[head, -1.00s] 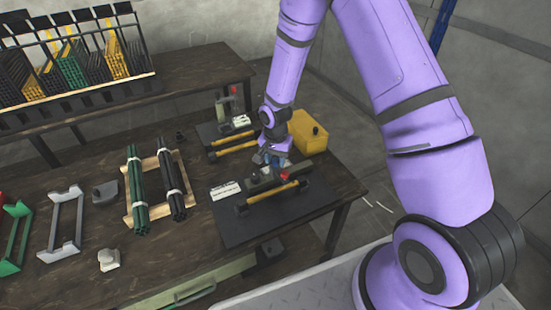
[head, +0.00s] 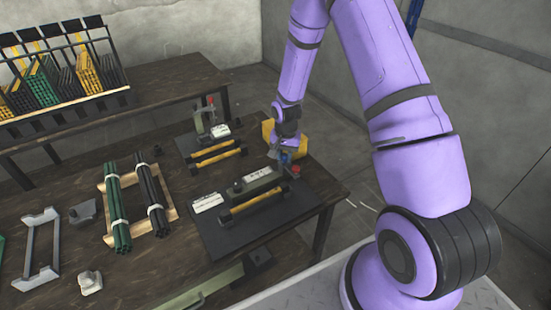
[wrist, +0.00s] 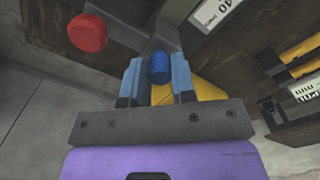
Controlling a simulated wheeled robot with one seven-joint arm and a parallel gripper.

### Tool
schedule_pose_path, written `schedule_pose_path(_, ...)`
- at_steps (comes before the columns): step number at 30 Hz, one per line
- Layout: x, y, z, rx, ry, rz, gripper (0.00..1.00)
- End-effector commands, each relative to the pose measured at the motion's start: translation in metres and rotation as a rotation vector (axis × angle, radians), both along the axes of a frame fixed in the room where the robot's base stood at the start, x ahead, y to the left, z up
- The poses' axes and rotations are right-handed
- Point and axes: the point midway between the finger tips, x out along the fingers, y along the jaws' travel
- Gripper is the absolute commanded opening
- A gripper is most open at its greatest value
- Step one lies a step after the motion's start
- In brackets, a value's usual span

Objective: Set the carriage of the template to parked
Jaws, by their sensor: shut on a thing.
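The near press sits on a dark base plate (head: 222,241). It has a grey rail with a white label (head: 257,175), a yellow bar (head: 257,202) in front and a red knob (head: 295,171) at its right end. The red knob (wrist: 87,33) also shows in the wrist view, left of my fingers. My gripper (head: 285,158) is at the right end of this press. In the wrist view my gripper (wrist: 158,82) is shut on a blue knob (wrist: 158,66), between its blue fingertips. I cannot read which press is the template.
A second, similar press (head: 213,154) stands behind to the left. A wooden rack of dark and green rods (head: 110,189) lies to the left. The table's right edge is near.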

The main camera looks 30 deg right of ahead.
Motion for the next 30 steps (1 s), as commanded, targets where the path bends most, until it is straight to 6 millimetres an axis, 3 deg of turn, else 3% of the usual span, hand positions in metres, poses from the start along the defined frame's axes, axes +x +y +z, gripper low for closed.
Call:
schedule_pose_path(8, 0.001, -0.005, 0.001, -0.005, -0.004, -0.005, 0.0)
schedule_pose_path(9, 0.002, -0.005, 0.001, -0.005, -0.004, -0.006, 0.31)
schedule_pose_path(12, 0.001, -0.005, 0.001, -0.004, -0.003, -0.005, 0.5)
schedule_pose_path(23, 0.001, -0.003, 0.005, -0.003, -0.002, -0.003, 0.5)
schedule_pose_path(30, 0.002, -0.004, 0.039, -0.004, -0.006, -0.004, 0.5)
